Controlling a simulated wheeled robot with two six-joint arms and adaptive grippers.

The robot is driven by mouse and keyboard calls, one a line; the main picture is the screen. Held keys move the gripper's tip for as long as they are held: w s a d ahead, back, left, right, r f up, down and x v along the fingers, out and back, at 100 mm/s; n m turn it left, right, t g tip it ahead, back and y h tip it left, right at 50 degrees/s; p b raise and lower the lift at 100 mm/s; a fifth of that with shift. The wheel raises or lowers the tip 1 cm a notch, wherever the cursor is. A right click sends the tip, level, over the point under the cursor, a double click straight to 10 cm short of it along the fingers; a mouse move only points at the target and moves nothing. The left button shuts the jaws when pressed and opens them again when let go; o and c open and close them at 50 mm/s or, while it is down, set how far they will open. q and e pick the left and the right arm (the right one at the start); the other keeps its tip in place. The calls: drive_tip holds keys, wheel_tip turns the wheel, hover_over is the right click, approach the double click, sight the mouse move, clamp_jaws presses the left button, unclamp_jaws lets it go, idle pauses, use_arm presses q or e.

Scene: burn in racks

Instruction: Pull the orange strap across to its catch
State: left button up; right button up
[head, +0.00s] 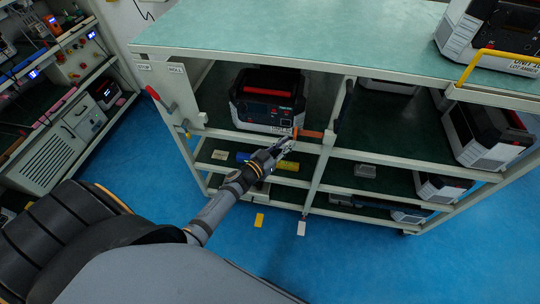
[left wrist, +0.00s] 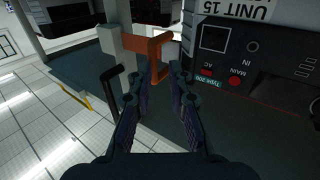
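The orange strap (head: 311,133) is a short rigid-looking bar at the front of the middle shelf, by the rack's centre post. In the left wrist view the strap (left wrist: 159,46) is bent, with one end at a pale post and the other reaching down between my fingertips. My left gripper (head: 292,139) is at the strap's left end, in front of the unit; its fingertips (left wrist: 160,73) appear closed around that end. Contact is partly hidden. I cannot make out the catch clearly. My right gripper is not in view.
A black and white unit (head: 268,100) with a red handle stands on the shelf behind the strap. The rack's green top (head: 290,35) overhangs above. Blue floor in front is mostly clear.

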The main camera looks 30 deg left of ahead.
use_arm(q)
drive_tip(key=p+v, duration=0.1)
drive_tip(key=v, duration=0.7)
drive_tip(key=shift+s, duration=0.4)
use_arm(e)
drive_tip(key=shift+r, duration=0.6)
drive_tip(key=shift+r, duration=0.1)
